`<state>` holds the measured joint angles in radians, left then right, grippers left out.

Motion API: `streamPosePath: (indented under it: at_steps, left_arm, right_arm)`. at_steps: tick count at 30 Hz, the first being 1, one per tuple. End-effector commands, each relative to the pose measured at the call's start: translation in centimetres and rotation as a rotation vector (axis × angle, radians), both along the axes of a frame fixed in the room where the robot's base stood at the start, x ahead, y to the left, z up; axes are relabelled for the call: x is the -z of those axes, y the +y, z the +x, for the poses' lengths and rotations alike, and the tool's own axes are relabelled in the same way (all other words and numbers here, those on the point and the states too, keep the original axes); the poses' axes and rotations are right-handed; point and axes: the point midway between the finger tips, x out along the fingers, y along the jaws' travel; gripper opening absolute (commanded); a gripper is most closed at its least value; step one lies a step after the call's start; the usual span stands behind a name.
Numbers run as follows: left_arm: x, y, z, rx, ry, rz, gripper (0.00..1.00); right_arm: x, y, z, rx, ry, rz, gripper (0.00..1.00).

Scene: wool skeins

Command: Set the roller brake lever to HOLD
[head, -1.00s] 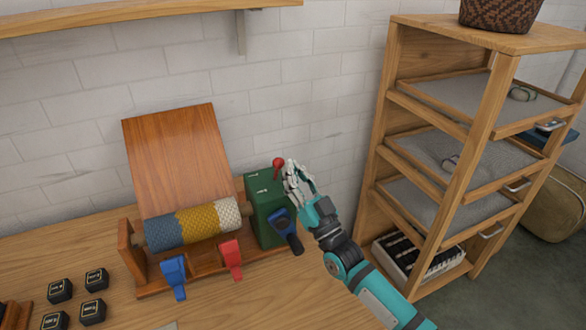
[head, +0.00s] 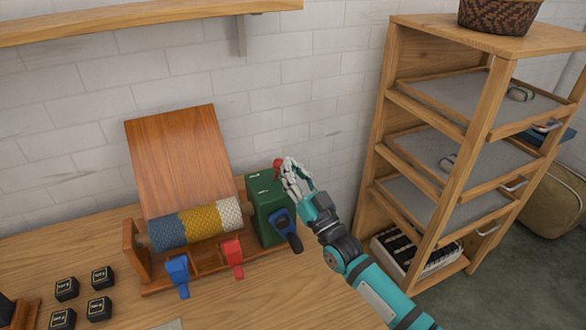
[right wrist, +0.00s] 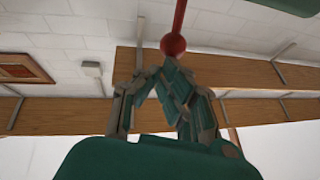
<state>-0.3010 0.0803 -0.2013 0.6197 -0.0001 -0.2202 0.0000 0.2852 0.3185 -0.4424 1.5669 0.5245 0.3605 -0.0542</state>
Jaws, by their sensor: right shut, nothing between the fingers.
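The brake lever's red knob (head: 278,163) shows on top of the green box (head: 268,205) at the right end of the wool roller (head: 195,223). My right gripper (head: 287,170) is at the knob, shut, with nothing between its fingers. In the right wrist view the red knob (right wrist: 173,44) and its red stem show just beyond the fingertips of my right gripper (right wrist: 160,72); whether they touch I cannot tell. Small labels on the green box are too small to read, and the fingers partly hide the lever. My left gripper is not in view.
A blue crank handle (head: 285,230) sticks out from the green box's front. Blue (head: 178,275) and red (head: 232,257) clips hang on the front rail. Small black blocks (head: 99,308) stand at the left. A wooden shelf rack (head: 483,150) stands right of my arm.

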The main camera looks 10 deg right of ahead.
Motion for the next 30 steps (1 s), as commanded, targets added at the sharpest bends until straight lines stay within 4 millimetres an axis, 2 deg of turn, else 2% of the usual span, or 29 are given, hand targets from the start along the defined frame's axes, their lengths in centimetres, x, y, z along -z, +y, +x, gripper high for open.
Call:
streamPosePath:
  at_steps: [13, 16, 24, 30]
  left_arm:
    - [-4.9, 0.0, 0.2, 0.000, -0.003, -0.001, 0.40]
    - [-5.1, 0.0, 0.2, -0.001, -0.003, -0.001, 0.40]
    - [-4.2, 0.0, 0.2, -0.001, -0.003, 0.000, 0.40]
    - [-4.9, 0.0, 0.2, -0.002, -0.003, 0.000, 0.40]
  right_arm:
    - [-1.8, 0.4, 1.8, 0.001, 0.181, -0.036, 0.00]
    - [-1.9, 0.5, 2.6, 0.001, 0.175, -0.035, 0.00]
    - [-2.4, 0.9, 4.5, 0.000, 0.174, -0.034, 0.00]
    - [-2.9, 1.1, 5.5, 0.001, 0.174, -0.034, 0.00]
